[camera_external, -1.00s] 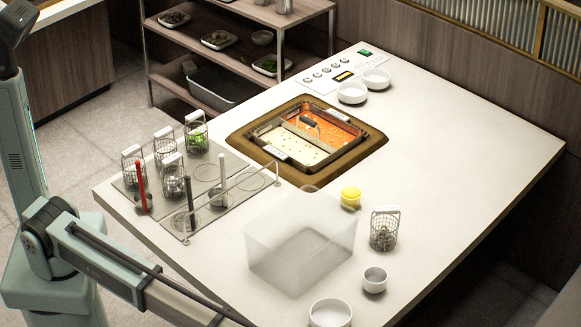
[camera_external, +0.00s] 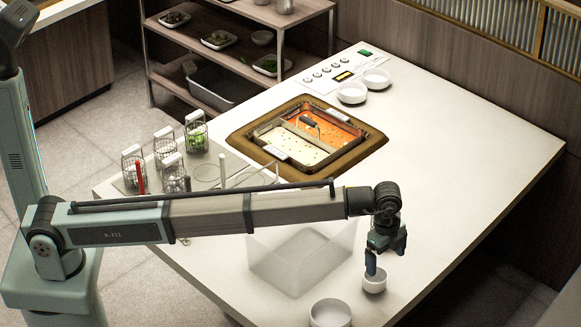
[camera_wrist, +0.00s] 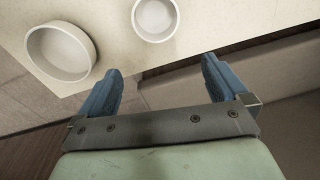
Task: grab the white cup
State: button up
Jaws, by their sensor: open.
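The small white cup (camera_external: 374,284) stands upright near the front right edge of the counter. It also shows at the top of the wrist view (camera_wrist: 155,18), ahead of the fingertips and between their lines. My gripper (camera_external: 384,260) is just above the cup in the external view, with one finger overlapping its rim there. I cannot tell whether it touches the cup. In the wrist view my gripper (camera_wrist: 161,68) has its two blue fingers spread apart, with nothing between them.
A larger white bowl (camera_external: 330,314) stands left of the cup. A clear bin (camera_external: 262,262) is behind it, partly covered by my arm. The divided soup pot (camera_external: 262,172) and several wire baskets (camera_external: 196,134) are farther back. The counter right of the cup is clear.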

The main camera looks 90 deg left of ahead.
jog(key=s+a+r, duration=0.1)
jog(key=s+a, duration=0.1)
jog(key=a, duration=0.2)
send_over(375, 279)
jog(key=d, duration=0.2)
jog(key=shift+m+g, duration=0.3)
jog(key=shift+g, duration=0.1)
jog(key=f, duration=0.8)
jog(key=shift+s+a+f, duration=0.1)
jog(key=shift+s+a, duration=0.05)
jog(key=shift+s, duration=0.05)
jog(key=shift+d+f, duration=0.15)
jog(key=shift+f, duration=1.2)
jog(key=shift+d+f, duration=0.1)
jog(key=shift+f, duration=1.2)
jog(key=shift+c, duration=0.3)
jog(key=c, duration=1)
jog(key=shift+r, duration=0.15)
